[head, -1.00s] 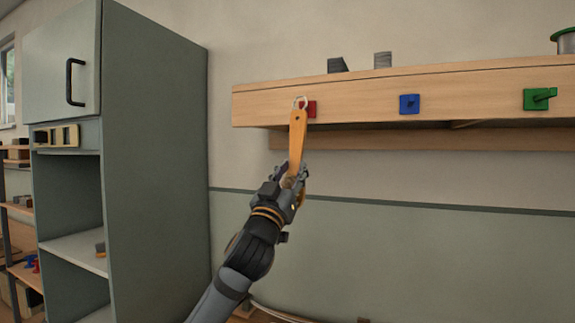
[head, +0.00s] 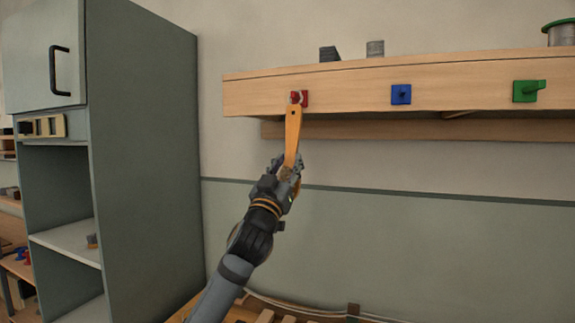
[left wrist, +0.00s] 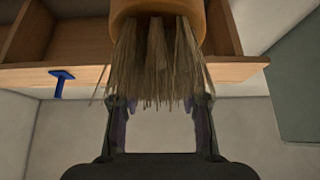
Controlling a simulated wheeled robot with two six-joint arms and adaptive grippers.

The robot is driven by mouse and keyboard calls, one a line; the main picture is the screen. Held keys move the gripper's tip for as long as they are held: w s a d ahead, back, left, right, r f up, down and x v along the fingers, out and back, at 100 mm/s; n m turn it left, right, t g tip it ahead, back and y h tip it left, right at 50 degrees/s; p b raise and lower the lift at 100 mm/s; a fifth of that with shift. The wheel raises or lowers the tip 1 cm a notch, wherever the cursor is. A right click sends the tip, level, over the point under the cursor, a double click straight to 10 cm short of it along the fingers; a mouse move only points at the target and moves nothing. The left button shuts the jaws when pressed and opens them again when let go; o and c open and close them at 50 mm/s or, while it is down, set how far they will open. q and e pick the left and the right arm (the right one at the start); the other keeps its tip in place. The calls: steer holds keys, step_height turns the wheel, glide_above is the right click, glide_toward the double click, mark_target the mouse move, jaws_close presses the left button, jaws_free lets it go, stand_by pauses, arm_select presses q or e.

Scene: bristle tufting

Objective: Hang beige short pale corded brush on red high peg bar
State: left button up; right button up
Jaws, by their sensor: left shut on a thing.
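The brush (head: 293,130) has an orange-tan handle and is held upright, its handle end up, just below the red peg (head: 304,97) on the front of the wooden bar (head: 350,95). A small pale cord loop (head: 295,97) at the handle's top overlaps the red peg; I cannot tell whether it is around the peg. My left gripper (head: 285,172) is shut on the brush's lower part. In the left wrist view the beige bristles (left wrist: 155,65) hang between the fingers. My right gripper is not in view.
A blue peg (head: 401,94) and a green peg (head: 529,91) sit to the right on the same bar. A grey block, a grey cylinder and a green-rimmed spool (head: 561,33) stand on top. A grey-green cabinet (head: 145,150) stands left.

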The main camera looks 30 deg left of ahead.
arm_select(q)
steer(key=o, duration=1.3)
steer(key=shift+b+v, duration=3.55)
steer(key=shift+b, duration=0.6)
